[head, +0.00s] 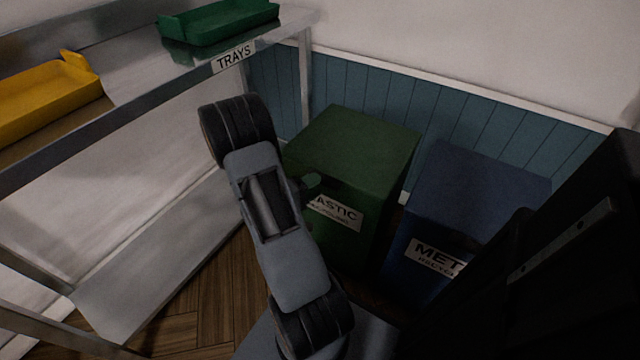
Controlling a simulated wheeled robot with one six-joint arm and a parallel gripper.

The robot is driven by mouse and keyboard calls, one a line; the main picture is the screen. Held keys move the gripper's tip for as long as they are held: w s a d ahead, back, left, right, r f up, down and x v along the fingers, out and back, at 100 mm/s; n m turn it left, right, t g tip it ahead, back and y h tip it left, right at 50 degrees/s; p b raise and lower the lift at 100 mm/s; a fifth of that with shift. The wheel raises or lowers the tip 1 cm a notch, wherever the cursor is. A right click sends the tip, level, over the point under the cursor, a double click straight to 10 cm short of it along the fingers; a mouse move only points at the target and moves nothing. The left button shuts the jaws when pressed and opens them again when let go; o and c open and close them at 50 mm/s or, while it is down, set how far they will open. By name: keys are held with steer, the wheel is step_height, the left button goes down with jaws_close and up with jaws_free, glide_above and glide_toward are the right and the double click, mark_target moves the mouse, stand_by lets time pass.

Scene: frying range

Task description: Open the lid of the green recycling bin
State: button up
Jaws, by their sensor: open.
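The green recycling bin (365,140) stands against the blue panelled wall, in the middle of the head view. Its flat top looks shut. A white label (338,213) on its front is partly covered and reads "…ASTIC".
A blue bin (480,185) labelled "MET…" stands close to the right. A metal shelf unit labelled "TRAYS" (233,57) stands at the left, with a green tray (220,22) and a yellow tray (45,98). Some wooden floor (190,315) shows below.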

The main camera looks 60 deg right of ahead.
steer(key=shift+x, duration=1.35)
steer(key=shift+c, duration=0.2)
jaws_close()
steer(key=shift+a, duration=0.1)
